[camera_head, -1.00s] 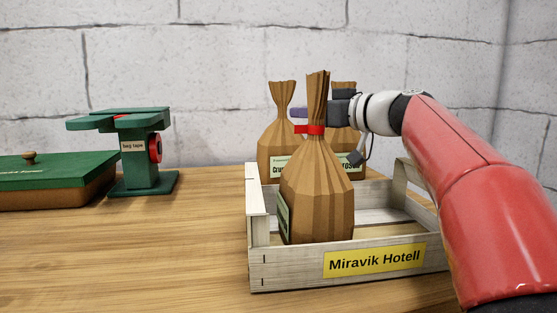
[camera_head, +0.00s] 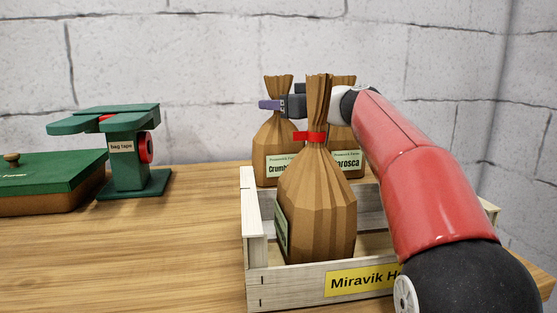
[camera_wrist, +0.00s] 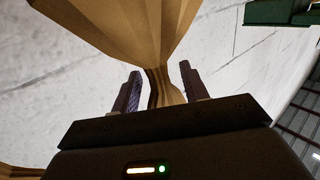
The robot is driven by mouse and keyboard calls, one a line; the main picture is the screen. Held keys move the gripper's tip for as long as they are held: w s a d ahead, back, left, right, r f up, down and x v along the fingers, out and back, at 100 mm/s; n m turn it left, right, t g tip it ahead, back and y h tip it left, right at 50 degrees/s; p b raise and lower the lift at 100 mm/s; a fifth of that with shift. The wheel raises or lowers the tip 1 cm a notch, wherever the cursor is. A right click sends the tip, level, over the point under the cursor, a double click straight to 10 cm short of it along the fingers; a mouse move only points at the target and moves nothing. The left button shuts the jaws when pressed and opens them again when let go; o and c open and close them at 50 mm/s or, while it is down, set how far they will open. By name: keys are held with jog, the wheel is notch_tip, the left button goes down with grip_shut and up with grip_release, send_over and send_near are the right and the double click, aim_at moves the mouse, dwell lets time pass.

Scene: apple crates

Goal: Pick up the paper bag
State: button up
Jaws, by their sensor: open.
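Three brown paper bags with twisted necks are in the head view. The front bag (camera_head: 316,215) stands upright in the crate, with a red band around its neck. My gripper (camera_head: 272,104) is open, with purple fingers at the neck of the back left bag. In the wrist view, a bag (camera_wrist: 130,22) hangs upside down in the picture. Its neck lies between my open fingers (camera_wrist: 158,86), with gaps visible.
The pale wooden crate (camera_head: 285,283) bears a yellow "Miravik H..." label, partly covered by my red arm. A green bag tape dispenser (camera_head: 126,168) and a green-lidded box (camera_head: 50,180) stand at the left. The wooden table (camera_head: 150,250) is clear in front of them.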

grip_shut()
jog(key=shift+r, duration=0.1)
dwell(0.4)
